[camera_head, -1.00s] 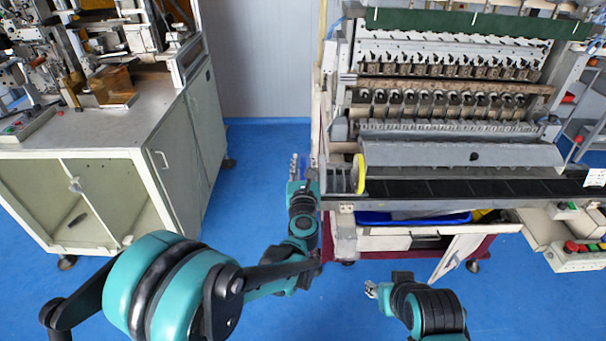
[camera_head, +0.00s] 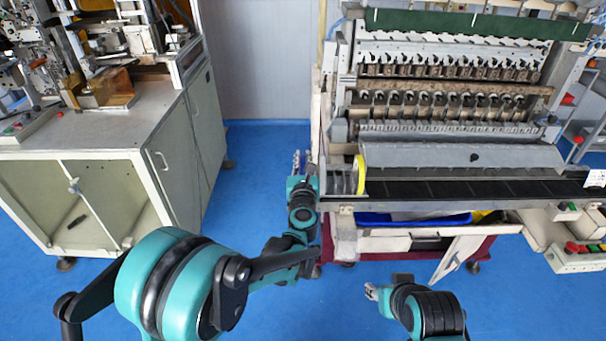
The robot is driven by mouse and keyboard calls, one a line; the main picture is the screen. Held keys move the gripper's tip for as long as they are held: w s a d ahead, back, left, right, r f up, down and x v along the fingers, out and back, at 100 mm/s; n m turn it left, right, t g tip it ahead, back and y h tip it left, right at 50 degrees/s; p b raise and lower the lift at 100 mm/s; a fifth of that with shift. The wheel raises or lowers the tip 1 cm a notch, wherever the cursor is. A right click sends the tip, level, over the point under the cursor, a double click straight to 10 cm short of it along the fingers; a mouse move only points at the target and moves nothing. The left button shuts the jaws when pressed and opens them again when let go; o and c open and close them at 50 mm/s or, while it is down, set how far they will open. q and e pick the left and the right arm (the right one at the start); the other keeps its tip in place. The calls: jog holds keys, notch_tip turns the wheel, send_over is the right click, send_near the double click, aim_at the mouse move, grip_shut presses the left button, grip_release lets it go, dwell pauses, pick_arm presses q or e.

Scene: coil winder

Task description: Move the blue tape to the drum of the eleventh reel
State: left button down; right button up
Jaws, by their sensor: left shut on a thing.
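My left gripper (camera_head: 301,163) points away from me, just left of the winding machine's front left corner. It is shut on the blue tape, of which only a small bluish bit shows between the fingers. The coil winder (camera_head: 455,150) stands at the right, with a row of reels (camera_head: 445,103) across it. Which reel is the eleventh I cannot tell at this size. My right gripper (camera_head: 371,291) is low in front of the machine, apart from it, and too small to tell open from shut.
A metal cabinet (camera_head: 90,150) with machinery on top stands at the left. Blue floor (camera_head: 265,170) is free between.

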pick_arm(q)
jog(key=shift+r, duration=0.15)
jog(key=shift+r+p, duration=3.05)
jog(key=shift+r, duration=1.05)
